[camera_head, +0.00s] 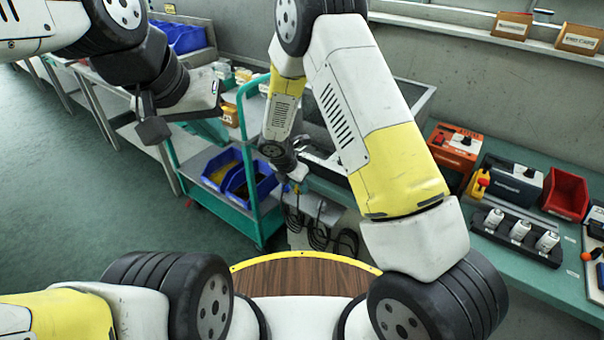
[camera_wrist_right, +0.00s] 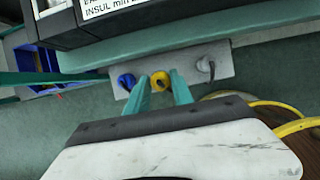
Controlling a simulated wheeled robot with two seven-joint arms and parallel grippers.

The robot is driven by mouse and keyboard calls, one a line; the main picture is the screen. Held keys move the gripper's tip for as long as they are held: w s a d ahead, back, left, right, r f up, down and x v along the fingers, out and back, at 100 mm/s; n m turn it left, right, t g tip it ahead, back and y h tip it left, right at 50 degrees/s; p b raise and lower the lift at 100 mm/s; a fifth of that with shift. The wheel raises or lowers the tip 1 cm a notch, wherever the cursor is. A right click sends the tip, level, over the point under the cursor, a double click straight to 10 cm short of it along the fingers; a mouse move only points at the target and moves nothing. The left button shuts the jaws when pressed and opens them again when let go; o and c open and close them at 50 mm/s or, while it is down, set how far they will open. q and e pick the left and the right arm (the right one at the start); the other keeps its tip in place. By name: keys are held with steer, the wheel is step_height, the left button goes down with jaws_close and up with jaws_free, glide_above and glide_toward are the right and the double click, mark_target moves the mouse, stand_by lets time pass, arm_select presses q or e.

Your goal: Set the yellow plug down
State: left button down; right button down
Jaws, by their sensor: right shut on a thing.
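The yellow plug (camera_wrist_right: 159,80) shows in the right wrist view between the fingertips of my right gripper (camera_wrist_right: 159,88), which is shut on it. It is in front of a grey panel (camera_wrist_right: 222,62). I cannot tell whether it is seated there or held just off the panel. In the head view my right gripper (camera_head: 297,174) is low by the bench edge, partly hidden by its own wrist, and the plug cannot be made out. My left gripper (camera_head: 205,112) hangs in the air at the upper left, over the teal cart. Its finger opening cannot be made out.
A blue plug (camera_wrist_right: 126,81) and a grey plug (camera_wrist_right: 206,66) are on the panel, either side of the yellow one. A yellow cable (camera_wrist_right: 288,128) runs at the right. The teal cart (camera_head: 249,200) holds blue bins. Dark cables (camera_head: 318,236) hang below the panel.

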steer(key=shift+w+d, duration=0.1)
steer(key=shift+d, duration=0.15)
steer(key=shift+w+d+f, duration=0.1)
steer(key=shift+d+f, duration=0.15)
steer(key=shift+f, duration=0.7)
steer(key=shift+w+d+f, duration=0.1)
steer(key=shift+d+f, duration=0.1)
steer(key=shift+f, duration=0.7)
steer(key=shift+f, duration=0.15)
steer(key=c, duration=1.1)
jaws_free()
